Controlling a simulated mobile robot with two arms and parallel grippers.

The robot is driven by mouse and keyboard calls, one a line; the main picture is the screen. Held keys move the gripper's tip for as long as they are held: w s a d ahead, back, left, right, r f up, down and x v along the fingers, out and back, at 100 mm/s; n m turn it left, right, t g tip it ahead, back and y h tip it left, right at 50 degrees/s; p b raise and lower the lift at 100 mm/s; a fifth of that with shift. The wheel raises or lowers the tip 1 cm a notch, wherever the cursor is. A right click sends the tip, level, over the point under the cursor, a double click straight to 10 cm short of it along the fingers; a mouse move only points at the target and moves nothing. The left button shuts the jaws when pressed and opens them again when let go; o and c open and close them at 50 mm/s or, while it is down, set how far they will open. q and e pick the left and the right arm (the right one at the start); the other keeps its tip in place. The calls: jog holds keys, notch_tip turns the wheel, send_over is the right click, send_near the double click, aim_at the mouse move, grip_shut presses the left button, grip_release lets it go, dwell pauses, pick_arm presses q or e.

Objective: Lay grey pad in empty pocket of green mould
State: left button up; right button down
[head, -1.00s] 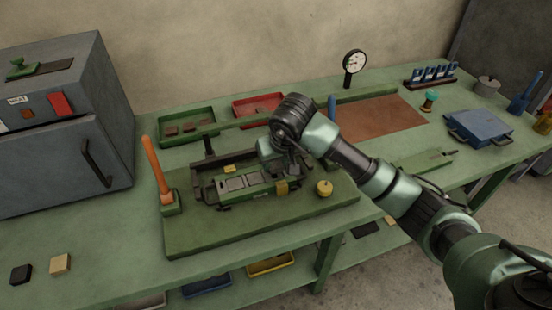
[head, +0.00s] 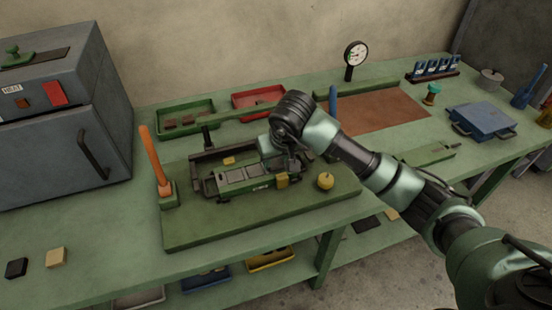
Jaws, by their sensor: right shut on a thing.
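The green mould (head: 240,187) lies on a green base board in the middle of the bench. Grey inserts (head: 236,177) show in its left and middle pockets. My right gripper (head: 288,165) is low over the mould's right end. It is shut on the grey pad, which is mostly hidden by the fingers and wrist. The pocket under the gripper is hidden too, so I cannot tell whether the pad touches it. My left gripper is not in view.
An orange-handled lever (head: 153,160) stands left of the mould and a yellow knob (head: 325,181) right of it. A green tray (head: 187,108) and a red tray (head: 258,98) lie behind. A grey oven (head: 60,150) stands at left. The front-left bench is mostly clear.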

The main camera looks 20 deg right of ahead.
dwell(0.4)
jog(key=c, duration=0.8)
grip_release()
jog(key=shift+d, duration=0.15)
jog(key=shift+r, duration=0.1)
jog(key=shift+r, duration=0.35)
jog(key=b+v, duration=0.1)
jog(key=v, duration=0.4)
jog(key=shift+s+r, duration=0.3)
jog(key=shift+s+a+r, duration=0.2)
jog(key=shift+a+r, duration=0.1)
jog(key=shift+r, duration=0.25)
